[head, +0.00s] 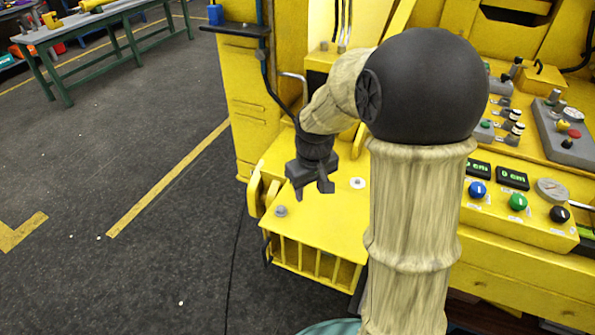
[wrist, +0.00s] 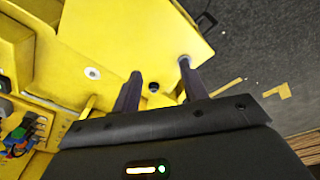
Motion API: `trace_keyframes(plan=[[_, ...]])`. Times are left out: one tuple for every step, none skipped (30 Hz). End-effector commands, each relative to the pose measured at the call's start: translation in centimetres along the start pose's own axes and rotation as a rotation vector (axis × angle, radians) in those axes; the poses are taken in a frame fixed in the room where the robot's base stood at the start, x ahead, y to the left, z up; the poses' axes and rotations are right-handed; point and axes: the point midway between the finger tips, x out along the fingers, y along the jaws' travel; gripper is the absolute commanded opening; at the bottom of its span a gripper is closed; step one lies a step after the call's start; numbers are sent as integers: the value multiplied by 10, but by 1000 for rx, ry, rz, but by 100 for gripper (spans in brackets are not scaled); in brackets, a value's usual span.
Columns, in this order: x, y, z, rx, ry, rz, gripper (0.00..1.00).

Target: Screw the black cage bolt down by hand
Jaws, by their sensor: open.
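The black cage bolt (wrist: 154,87) shows in the wrist view as a small dark round head on the yellow cage top, between my two fingers. My gripper (head: 314,191) is open and points down over the cage top (head: 322,222); it also shows in the wrist view (wrist: 160,72). The fingers stand apart on either side of the bolt in that picture, with nothing held. I cannot tell how far the tips are above the bolt. In the head view I cannot make out the black bolt near my gripper.
A grey bolt (head: 281,211) stands at the cage's front left corner, close to one fingertip in the wrist view (wrist: 184,60). A pale round fitting (head: 357,183) sits to the right. A control panel (head: 520,205) is further right. A green workbench (head: 110,35) stands far left; the floor between is clear.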

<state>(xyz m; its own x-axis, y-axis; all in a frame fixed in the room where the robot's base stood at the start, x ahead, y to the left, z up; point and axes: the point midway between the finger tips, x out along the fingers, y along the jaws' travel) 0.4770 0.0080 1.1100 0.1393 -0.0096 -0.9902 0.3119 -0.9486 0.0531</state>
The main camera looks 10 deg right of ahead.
Motion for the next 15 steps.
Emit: trace_keyframes(plan=[[-7,6,-20,-42,-12,-5,44],[-9,9,-30,-68,-19,-7,44],[-11,13,-44,-101,-29,-11,44],[-12,16,-53,-126,-36,-15,44],[-14,19,-63,-153,-42,-18,44],[-16,22,-75,-186,-51,-23,44],[-17,25,-84,-209,-57,-26,44],[-18,28,-92,-233,-64,-31,44],[-20,32,-104,-265,-71,-37,44],[-21,34,-112,-289,-78,-42,44],[-22,38,-119,-310,-85,-47,44],[-23,42,-129,-338,-92,-54,44],[-24,44,-135,-358,-96,-59,44],[-24,47,-141,-375,-99,-63,44],[-24,50,-148,-395,-104,-69,44]])
